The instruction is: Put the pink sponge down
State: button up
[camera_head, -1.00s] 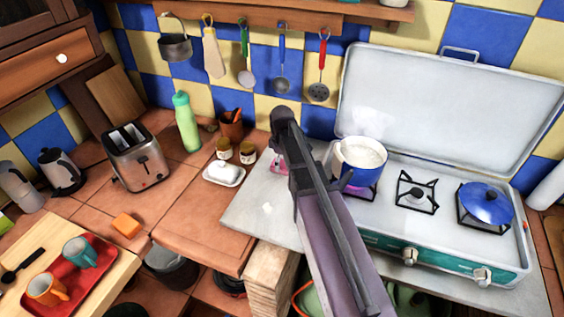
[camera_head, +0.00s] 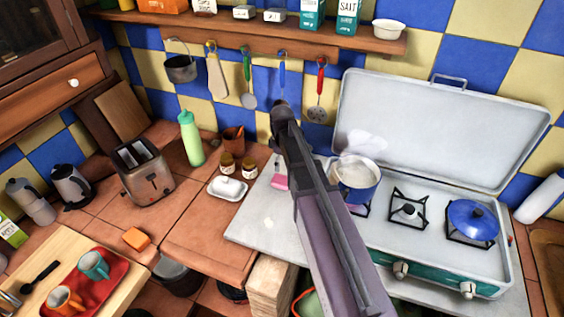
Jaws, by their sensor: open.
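The pink sponge (camera_head: 280,183) lies on the pale grey counter slab (camera_head: 262,222), left of the stove and right of the two small jars. My arm crosses the view from the bottom right, and its dark end stands over the back of the slab. My gripper (camera_head: 278,161) is open, just above and behind the sponge, and mostly hidden by the arm. The sponge's right end is close to the arm's outline. I cannot tell whether a finger still touches it.
A white butter dish (camera_head: 228,188) and jars (camera_head: 227,163) stand left. Utensils hang behind, under a shelf (camera_head: 250,33).

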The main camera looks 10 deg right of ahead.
jog(key=shift+r+p, duration=1.1)
jog(key=shift+r, duration=0.35)
jog(key=s+m, duration=1.1)
jog(key=s, duration=0.7)
jog(key=shift+s, duration=0.15)
dwell(0.6)
jog(key=w+r+n+p, duration=0.1)
jog(key=w+n, duration=1.2)
jog(key=w, duration=0.3)
jog(key=shift+w+r, duration=0.25)
jog(key=shift+w, duration=0.15)
